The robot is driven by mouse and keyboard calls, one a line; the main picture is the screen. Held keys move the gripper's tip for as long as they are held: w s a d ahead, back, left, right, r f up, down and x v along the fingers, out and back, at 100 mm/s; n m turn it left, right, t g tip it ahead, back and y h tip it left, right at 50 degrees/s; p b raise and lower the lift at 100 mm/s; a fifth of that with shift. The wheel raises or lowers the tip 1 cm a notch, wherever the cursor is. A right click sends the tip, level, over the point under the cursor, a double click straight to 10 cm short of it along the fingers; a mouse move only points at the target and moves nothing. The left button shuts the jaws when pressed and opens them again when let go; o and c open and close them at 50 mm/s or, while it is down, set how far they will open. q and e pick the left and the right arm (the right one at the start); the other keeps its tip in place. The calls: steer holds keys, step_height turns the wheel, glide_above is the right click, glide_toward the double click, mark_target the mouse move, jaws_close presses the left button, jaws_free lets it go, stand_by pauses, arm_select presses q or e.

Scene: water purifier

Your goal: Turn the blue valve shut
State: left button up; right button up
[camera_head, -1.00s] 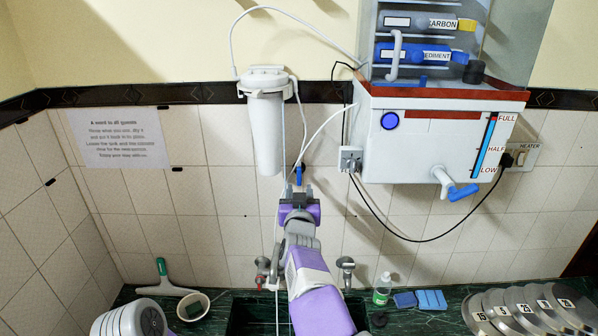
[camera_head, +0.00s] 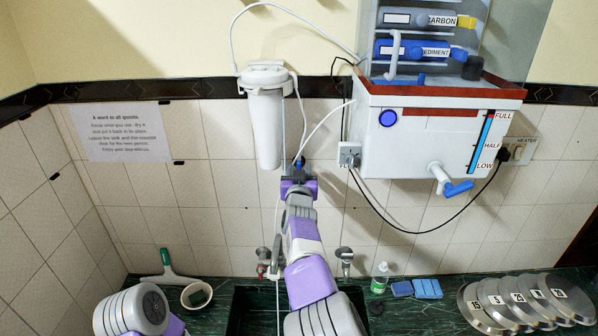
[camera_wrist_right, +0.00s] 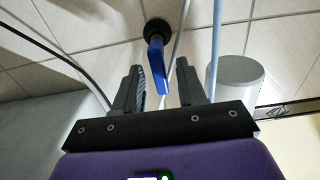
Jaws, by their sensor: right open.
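My right gripper (camera_head: 299,181) is open just below the valve. In the wrist view the lever's end shows between the two fingers of the right gripper (camera_wrist_right: 160,82), with a visible gap on each side. My left gripper is out of view.
The white filter canister (camera_head: 265,125) hangs above left of the valve, with thin tubes beside it. The white purifier tank (camera_head: 420,150) with a blue-handled tap (camera_head: 458,188) is to the right. Two taps (camera_head: 345,262) stand below.

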jaws_close()
arm_select(q)
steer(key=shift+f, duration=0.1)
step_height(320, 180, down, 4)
steer(key=b, duration=0.4)
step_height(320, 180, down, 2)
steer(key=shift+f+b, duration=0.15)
steer(key=shift+b, duration=1.1)
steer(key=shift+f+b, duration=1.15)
arm_select(e)
steer(key=shift+d+f+m, duration=0.35)
steer(key=shift+m, duration=2.65)
steer(key=shift+d+f+m, duration=0.35)
steer(key=shift+d+m, duration=0.05)
steer(key=shift+m, duration=2.6)
steer(key=shift+d+f+m, duration=0.35)
steer(key=shift+m, duration=2.65)
